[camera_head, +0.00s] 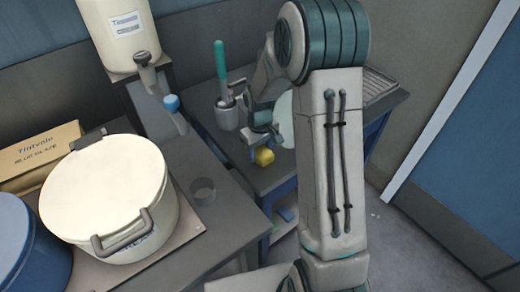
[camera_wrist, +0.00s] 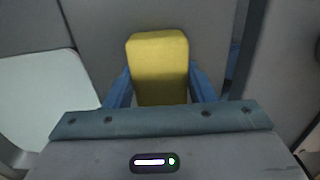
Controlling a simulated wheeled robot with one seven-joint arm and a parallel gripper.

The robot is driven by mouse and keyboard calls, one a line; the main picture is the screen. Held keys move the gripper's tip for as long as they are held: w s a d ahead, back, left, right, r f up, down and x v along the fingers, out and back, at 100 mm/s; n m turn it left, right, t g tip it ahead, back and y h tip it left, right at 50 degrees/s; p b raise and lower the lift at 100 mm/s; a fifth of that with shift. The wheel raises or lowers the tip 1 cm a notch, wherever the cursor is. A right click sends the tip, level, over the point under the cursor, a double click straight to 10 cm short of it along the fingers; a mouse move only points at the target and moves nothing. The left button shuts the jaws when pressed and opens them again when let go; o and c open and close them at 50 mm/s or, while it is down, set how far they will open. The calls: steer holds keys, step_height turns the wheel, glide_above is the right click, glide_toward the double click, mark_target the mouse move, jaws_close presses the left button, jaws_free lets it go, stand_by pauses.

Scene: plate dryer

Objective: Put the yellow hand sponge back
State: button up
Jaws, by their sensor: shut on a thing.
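The yellow hand sponge (camera_wrist: 158,62) stands between the two blue fingers of my gripper (camera_wrist: 160,92) in the wrist view. My gripper is shut on its sides. In the head view the yellow sponge (camera_head: 264,157) shows small below my gripper (camera_head: 256,143), over the dark table on the right. My arm hides part of the table behind it. I cannot tell from these frames whether the sponge touches the surface under it.
A grey cup (camera_head: 225,114) with a green-handled tool (camera_head: 221,62) stands left of my gripper. A pale round thing (camera_head: 285,118) is partly behind my arm.

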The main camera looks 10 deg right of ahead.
mark_target(260, 150)
steer(key=o, duration=1)
steer(key=shift+f, duration=0.1)
step_height(260, 150, up, 12)
steer(key=f, duration=0.1)
steer(key=s+r+m+t, duration=0.1)
steer(key=s+r, duration=0.1)
steer(key=s, duration=0.5)
steer(key=s+r+m+t, duration=0.1)
steer(key=s+r+m, duration=0.1)
steer(key=s, duration=0.5)
steer(key=s+r+m+t, duration=0.1)
steer(key=s+r, duration=0.2)
steer(key=s, duration=0.4)
steer(key=shift+s+a+r+m, duration=0.1)
steer(key=shift+s+r+m, duration=0.2)
steer(key=shift+s, duration=0.1)
